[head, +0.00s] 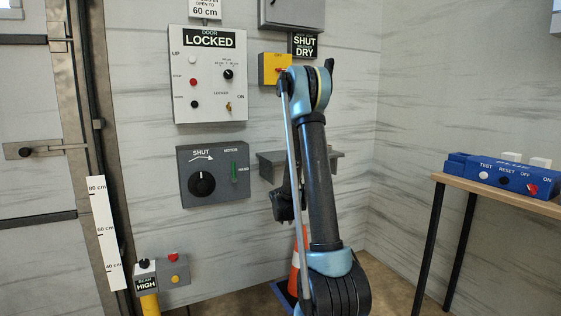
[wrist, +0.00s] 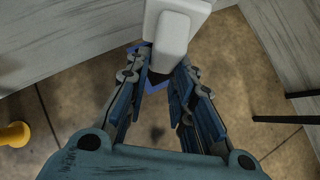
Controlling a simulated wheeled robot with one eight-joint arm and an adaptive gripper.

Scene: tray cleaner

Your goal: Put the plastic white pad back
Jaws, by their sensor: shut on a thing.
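The plastic white pad (wrist: 172,32) is a pale, rounded block at the top centre of the wrist view. My gripper (wrist: 163,78) is shut on it, with the pad's near end between the fingertips. The pad's far end runs out of the picture. In the head view my own arm stands in front of the wall, and I cannot make out the pad in the gripper there.
A grey wall shelf (head: 326,158) is partly behind my arm. An orange cone (head: 296,262) stands low behind it. Wall panels (head: 208,100) are at left. A yellow post (head: 150,304) stands at lower left.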

